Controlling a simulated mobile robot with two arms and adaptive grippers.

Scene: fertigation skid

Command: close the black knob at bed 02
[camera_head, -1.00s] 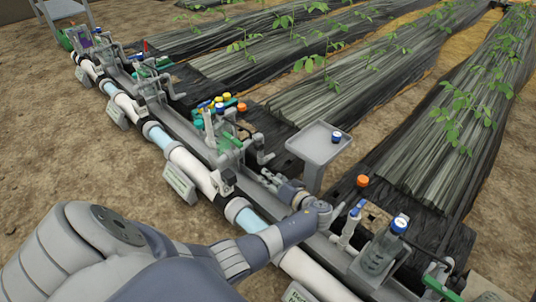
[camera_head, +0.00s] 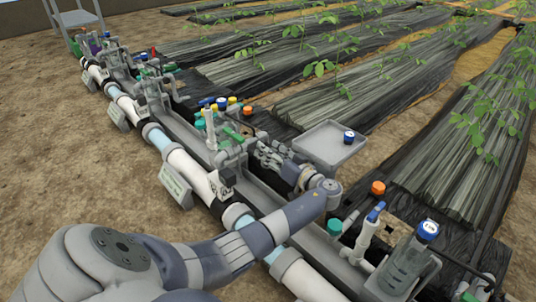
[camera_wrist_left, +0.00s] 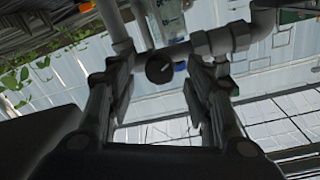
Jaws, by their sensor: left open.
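The black knob (camera_wrist_left: 159,68), round with a pale line on its face, shows in the left wrist view on grey pipework. My left gripper (camera_wrist_left: 162,92) is open, with one finger to each side of the knob in that view and nothing held. I cannot tell whether the fingers touch it. In the head view my left gripper (camera_head: 268,155) is beside the middle pipe station (camera_head: 232,150), pointing left towards it. I cannot make out the knob there. The sign (camera_head: 175,185) near that station is too small to read. My right gripper is not in view.
A grey tray (camera_head: 325,143) with a blue-capped bottle (camera_head: 349,137) stands right of the gripper. Blue-topped fittings (camera_head: 427,231) and an orange cap (camera_head: 378,188) are at lower right. A white pipe (camera_head: 190,166) runs diagonally. Bare soil (camera_head: 60,160) lies left.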

